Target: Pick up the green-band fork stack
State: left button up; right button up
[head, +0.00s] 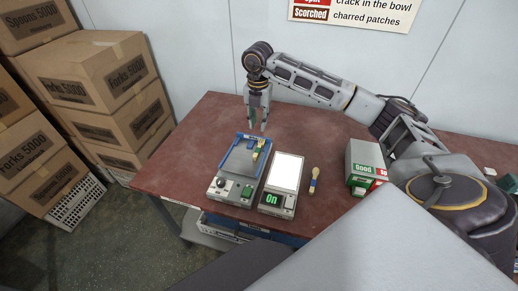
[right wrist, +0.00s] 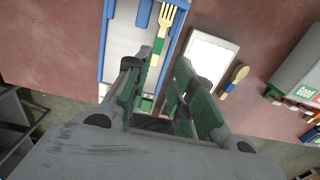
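The green-band fork stack (head: 259,149) lies on the right side of the blue-framed machine (head: 221,187). In the right wrist view the pale wooden fork (right wrist: 167,18) shows its tines and green band; part of its handle is hidden behind a finger. I cannot tell how many forks are in it. My right gripper (head: 258,128) points down above the table, just behind the machine in the head view. In the right wrist view its green-padded fingers (right wrist: 157,68) are apart, with nothing seen held between them. My left gripper is not in view.
A device with a white plate and an "On" display (head: 270,199) stands right of the machine. A blue-banded spoon (head: 313,181) lies beside it. A "Good" box (head: 363,157) stands farther right. The table (head: 200,124) is bare at back left. Cartons (head: 95,75) stand left.

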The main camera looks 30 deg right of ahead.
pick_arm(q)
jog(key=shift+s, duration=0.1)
pick_arm(e)
send_over(258, 150)
notch_tip(258, 150, down, 7)
jog(key=shift+w+d+f, duration=0.1)
jog(key=shift+d+f, duration=0.05)
jog(key=shift+f, duration=0.05)
jog(key=shift+f+p, duration=0.3)
jog(key=shift+f, duration=0.25)
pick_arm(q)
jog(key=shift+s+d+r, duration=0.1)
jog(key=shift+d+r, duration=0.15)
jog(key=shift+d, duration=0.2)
pick_arm(e)
jog(key=shift+f, duration=0.1)
